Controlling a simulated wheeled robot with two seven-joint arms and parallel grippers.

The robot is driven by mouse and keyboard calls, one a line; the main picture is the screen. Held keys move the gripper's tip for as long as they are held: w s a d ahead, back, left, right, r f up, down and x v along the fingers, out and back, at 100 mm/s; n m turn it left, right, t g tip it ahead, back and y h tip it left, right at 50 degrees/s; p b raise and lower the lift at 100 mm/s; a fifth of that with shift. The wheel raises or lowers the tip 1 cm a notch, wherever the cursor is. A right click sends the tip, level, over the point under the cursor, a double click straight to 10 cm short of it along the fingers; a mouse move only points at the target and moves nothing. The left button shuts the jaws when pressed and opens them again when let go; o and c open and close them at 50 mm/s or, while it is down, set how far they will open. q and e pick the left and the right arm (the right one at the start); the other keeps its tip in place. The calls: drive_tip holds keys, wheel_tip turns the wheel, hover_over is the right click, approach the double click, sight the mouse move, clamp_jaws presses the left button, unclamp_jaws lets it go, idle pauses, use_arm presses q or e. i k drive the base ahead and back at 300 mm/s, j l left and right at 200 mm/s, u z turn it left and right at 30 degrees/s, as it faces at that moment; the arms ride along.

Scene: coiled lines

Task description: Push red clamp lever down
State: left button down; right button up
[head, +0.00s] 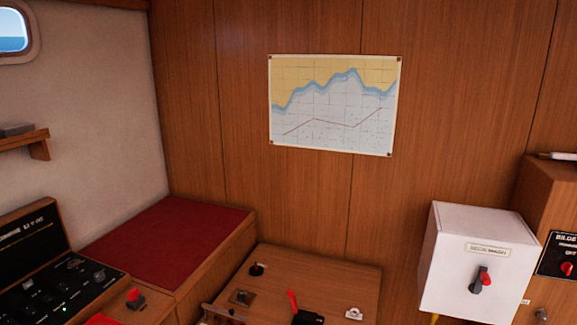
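A red lever (293,301) stands raised and tilted on a black base (308,318) on the wooden counter (330,275), at the bottom of the head view. It looks like the clamp lever. The lower part of its base is cut off by the frame edge. Neither of my grippers is in view.
A white box (450,270) with a red-and-grey switch (482,280) stands right. A black control panel (60,285) and a red-topped bench (165,240) are left.

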sight(290, 293)
drive_tip(key=k+j+u, duration=0.2)
drive_tip(key=j+u, duration=0.15)
drive_tip(key=u, duration=0.15)
drive_tip(key=k+j+u, duration=0.1)
drive_tip(key=j+u, duration=0.4)
drive_tip(key=l, duration=0.1)
